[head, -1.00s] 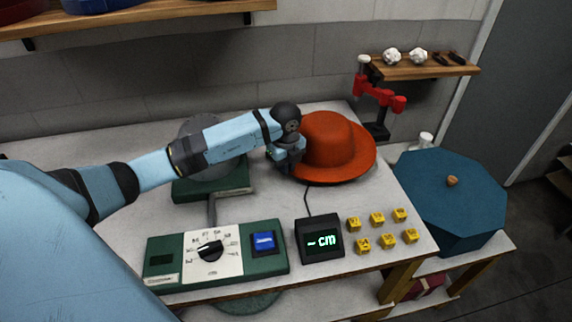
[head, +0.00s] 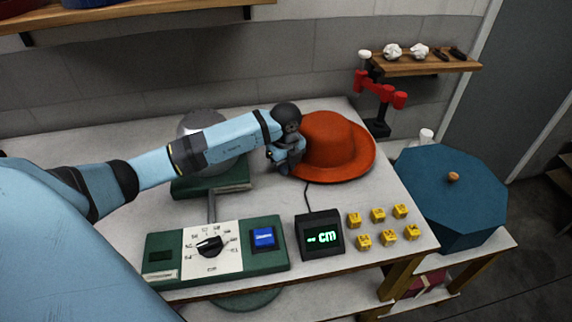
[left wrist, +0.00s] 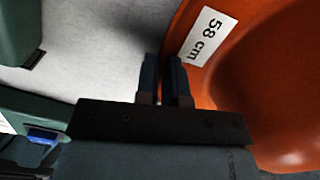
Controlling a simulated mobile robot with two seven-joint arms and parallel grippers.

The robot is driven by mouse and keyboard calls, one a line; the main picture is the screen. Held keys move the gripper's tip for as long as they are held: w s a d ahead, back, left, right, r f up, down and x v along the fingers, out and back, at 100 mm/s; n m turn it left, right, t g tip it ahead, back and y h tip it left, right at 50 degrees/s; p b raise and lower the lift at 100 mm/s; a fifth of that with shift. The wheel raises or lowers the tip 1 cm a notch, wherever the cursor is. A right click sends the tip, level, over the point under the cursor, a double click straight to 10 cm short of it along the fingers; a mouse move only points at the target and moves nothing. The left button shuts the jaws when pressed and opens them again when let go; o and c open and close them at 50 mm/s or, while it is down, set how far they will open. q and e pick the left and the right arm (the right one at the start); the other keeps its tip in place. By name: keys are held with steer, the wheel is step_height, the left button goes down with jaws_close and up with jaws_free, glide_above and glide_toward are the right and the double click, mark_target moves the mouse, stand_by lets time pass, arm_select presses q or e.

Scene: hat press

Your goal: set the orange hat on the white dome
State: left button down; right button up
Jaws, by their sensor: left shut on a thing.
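The orange hat (head: 330,140) lies brim down on the table at the back right. In the left wrist view its orange felt (left wrist: 285,110) fills the right side, with a white "58 cm" label (left wrist: 206,36). My left gripper (head: 281,160) is at the left edge of the brim, shut on it. In the left wrist view its two fingers (left wrist: 163,78) are close together at the brim's edge. The pale grey-white dome (head: 196,122) stands on a green base, left of the hat; my left arm hides much of it. My right gripper is not in view.
A green control panel (head: 165,275) with dial and blue button, a display (head: 320,238) and several yellow cubes (head: 378,214) line the front. A blue octagonal lidded box (head: 450,190) stands to the right.

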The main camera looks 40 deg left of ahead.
arm_select(q)
steer(key=c, duration=1.1)
jaws_free()
steer(key=shift+c, duration=0.2)
